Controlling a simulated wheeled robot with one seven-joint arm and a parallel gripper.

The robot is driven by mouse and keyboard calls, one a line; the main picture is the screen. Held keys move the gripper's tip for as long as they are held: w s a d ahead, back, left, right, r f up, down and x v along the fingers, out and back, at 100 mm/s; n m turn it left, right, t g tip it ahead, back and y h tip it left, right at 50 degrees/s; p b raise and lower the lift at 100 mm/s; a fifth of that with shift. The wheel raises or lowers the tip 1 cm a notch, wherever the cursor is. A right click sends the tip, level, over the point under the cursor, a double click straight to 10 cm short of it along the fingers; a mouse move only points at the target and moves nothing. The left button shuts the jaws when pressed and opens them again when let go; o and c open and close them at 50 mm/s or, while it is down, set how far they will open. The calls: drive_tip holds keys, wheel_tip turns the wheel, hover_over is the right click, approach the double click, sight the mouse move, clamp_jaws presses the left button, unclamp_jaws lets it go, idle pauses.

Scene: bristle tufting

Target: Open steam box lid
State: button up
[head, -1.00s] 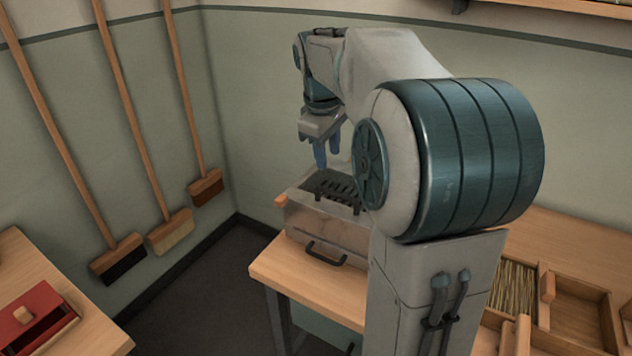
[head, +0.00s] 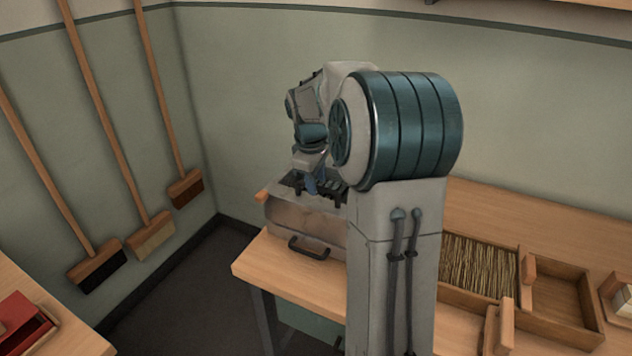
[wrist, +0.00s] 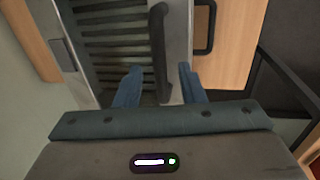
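The steam box (head: 305,222) is a grey metal box on the left part of the wooden bench. Its top shows dark slats (wrist: 110,45), and a dark bar handle (wrist: 158,50) runs along their front side. A second dark handle (head: 309,249) is on the box's front face and also shows in the wrist view (wrist: 205,25). My gripper (head: 315,185) is down at the box top. In the wrist view its blue fingers (wrist: 160,72) are apart, one on each side of the bar handle. I cannot tell whether they touch it. My arm hides the box's right side.
The bench (head: 290,285) has a tray of bristles (head: 480,265) and an empty wooden tray (head: 560,295) to the right. Brooms (head: 150,238) lean against the wall at left. A red box (head: 22,325) sits on another table (head: 70,335) at lower left.

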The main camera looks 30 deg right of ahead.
drive_tip(key=shift+f, duration=0.5)
clamp_jaws()
drive_tip(key=shift+r, duration=0.2)
